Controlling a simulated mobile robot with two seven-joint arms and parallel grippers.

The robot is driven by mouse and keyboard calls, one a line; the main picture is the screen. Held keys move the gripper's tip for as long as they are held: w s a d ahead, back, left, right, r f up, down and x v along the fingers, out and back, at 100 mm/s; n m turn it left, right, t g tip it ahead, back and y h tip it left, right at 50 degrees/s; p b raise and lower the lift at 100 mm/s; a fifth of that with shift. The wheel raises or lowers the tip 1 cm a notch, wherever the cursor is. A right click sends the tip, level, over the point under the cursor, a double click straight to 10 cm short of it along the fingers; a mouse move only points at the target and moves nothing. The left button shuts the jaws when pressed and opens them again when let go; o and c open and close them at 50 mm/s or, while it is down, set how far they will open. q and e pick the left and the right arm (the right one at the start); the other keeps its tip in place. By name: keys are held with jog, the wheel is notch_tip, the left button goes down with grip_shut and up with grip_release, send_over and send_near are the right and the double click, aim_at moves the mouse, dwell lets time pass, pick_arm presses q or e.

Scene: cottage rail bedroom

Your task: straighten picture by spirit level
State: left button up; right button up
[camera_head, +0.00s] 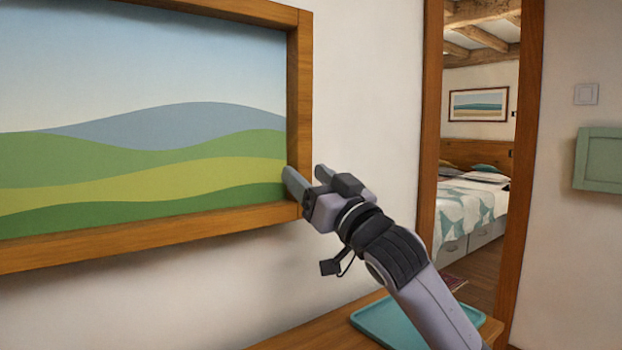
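The picture (150,150), a large landscape of green hills in a brown wooden frame (299,90), hangs on the wall at the left. Its top left part and left side are outside the view. My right gripper (308,177) is at the frame's lower right corner. Its fingers are apart: one overlaps the inner edge of the right rail and the other is just outside that rail. I cannot tell whether they press on the wood. Perspective hides whether the picture is tilted. No spirit level shows. My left gripper is out of view.
Below the picture, a wooden surface (305,338) holds a teal tray (370,318), partly hidden by my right arm. To the right, a tall wooden surround (527,150) opens on a view of a bed (465,208). A light switch (586,94) and green panel (598,158) are farther right.

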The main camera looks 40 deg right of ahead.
jog(key=b+v, duration=0.2)
jog(key=v, duration=0.5)
dwell(0.5)
dwell(0.3)
